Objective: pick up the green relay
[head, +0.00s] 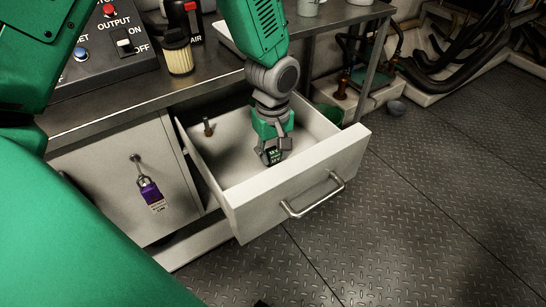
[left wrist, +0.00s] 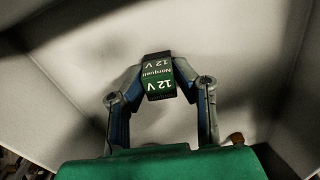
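The green relay (head: 274,156), a small dark and green block printed "12 V", is inside the open white drawer (head: 300,180). My left gripper (head: 269,153) reaches down into the drawer from above, with its fingers at the relay. In the left wrist view the relay (left wrist: 160,84) sits between the two fingertips of my left gripper (left wrist: 158,78), which close on its sides. I cannot tell whether the relay touches the drawer floor. My right gripper is not in view.
A small brown and dark item (head: 208,127) stands at the drawer's back left. The drawer's walls surround the left gripper. A beige-black filter (head: 178,56) stands on the bench.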

